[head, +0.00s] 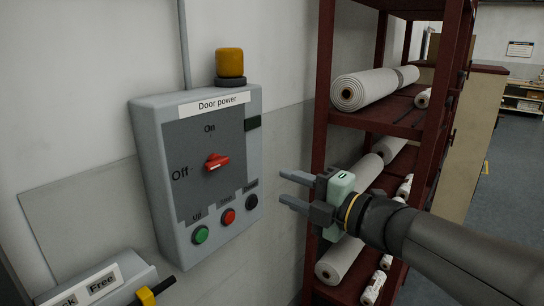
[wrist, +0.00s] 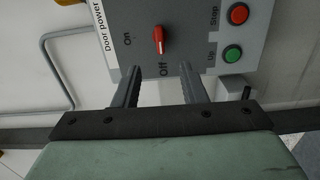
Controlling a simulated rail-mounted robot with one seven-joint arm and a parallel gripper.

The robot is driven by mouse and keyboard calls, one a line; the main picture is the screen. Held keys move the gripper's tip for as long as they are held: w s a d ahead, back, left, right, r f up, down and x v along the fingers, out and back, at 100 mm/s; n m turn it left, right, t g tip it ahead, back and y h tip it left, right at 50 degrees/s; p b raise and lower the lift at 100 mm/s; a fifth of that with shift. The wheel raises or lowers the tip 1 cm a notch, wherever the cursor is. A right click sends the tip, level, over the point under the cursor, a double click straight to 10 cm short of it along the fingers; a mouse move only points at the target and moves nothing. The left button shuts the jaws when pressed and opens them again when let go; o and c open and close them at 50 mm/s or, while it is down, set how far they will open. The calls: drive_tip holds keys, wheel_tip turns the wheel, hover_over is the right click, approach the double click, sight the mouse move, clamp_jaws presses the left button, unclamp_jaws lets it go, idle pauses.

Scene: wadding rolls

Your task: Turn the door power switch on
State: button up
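The grey door power box (head: 150,125) is on the wall at the left of the head view. Its red rotary switch (head: 216,162) lies horizontally, in line with the "Off" label at its left; "On" is above it. In the wrist view the box is turned sideways, and the switch (wrist: 158,40) lines up with "Off" below it. My gripper (head: 283,186) is open and empty, to the right of the box and apart from it. In the wrist view its fingertips (wrist: 160,69) point toward the panel, with the switch beyond the gap between them.
Green (head: 201,235), red (head: 228,216) and black (head: 251,201) buttons sit below the switch. An amber beacon (head: 229,63) tops the box. A second box with a yellow handle (head: 146,296) is at lower left. A red rack (head: 325,120) with white rolls stands behind my gripper.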

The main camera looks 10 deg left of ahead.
sight(222, 164)
drive_tip(key=p+x, duration=0.1)
drive_tip(key=x, duration=1)
drive_tip(key=s+p+x, duration=0.1)
drive_tip(key=x, duration=0.5)
drive_tip(key=shift+w+a+r+p, duration=0.15)
drive_tip(key=shift+a+p, duration=0.2)
drive_tip(key=shift+a, duration=0.2)
drive_tip(key=shift+c, duration=0.4)
drive_tip(key=c, duration=0.6)
